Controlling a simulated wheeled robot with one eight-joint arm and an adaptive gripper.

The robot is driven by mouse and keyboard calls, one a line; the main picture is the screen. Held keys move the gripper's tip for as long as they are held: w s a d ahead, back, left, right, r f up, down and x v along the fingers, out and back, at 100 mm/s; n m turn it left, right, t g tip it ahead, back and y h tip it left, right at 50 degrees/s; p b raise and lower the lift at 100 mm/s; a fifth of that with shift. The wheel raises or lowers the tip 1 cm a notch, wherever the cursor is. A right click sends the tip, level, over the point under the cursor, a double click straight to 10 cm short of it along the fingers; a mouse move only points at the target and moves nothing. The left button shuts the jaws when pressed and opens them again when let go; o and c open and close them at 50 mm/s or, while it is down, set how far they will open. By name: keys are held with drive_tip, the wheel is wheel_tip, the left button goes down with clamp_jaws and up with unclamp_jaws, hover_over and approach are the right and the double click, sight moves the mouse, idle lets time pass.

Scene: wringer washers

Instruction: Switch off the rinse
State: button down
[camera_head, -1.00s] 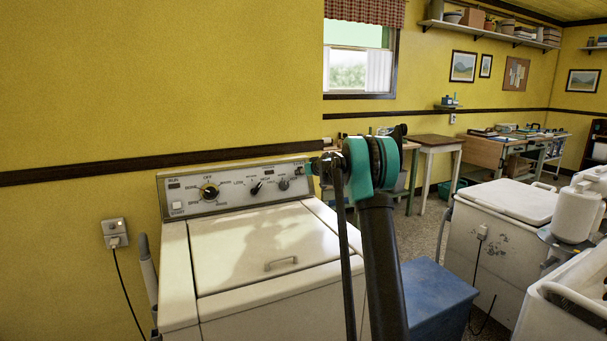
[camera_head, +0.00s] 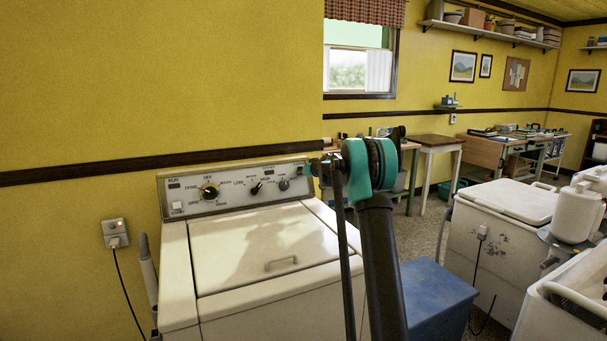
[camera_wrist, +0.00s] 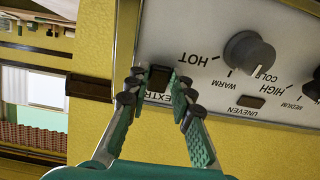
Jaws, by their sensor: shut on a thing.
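The rinse switch (camera_wrist: 160,76) is a small dark rocker at the end of the washer's control panel (camera_wrist: 215,55), seen upside down in the wrist view. The lettering beside it reads "EXTR", with the rest hidden by a finger. My gripper (camera_wrist: 158,84) has one green finger with dark tips on each side of the switch and is shut on it. In the head view the white washer (camera_head: 262,245) stands against the wall, its panel (camera_head: 222,190) at the back. There my arm covers most of the gripper at the panel's right end. I cannot tell the rocker's position.
A grey temperature knob (camera_wrist: 248,52) and a small brown indicator (camera_wrist: 251,102) sit close beside the switch. The yellow wall lies just beyond the panel's end. A blue box (camera_head: 440,300) stands right of the washer, and other white machines (camera_head: 495,225) stand further right.

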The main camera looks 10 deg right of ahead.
drive_tip(key=shift+f+t+y, duration=0.3)
drive_tip(key=shift+f+t, duration=0.05)
drive_tip(key=shift+t, duration=0.55)
drive_tip(key=c, duration=1.3)
unclamp_jaws()
drive_tip(key=shift+s, duration=0.15)
drive_tip(key=v, duration=1.2)
drive_tip(key=shift+f, duration=0.1)
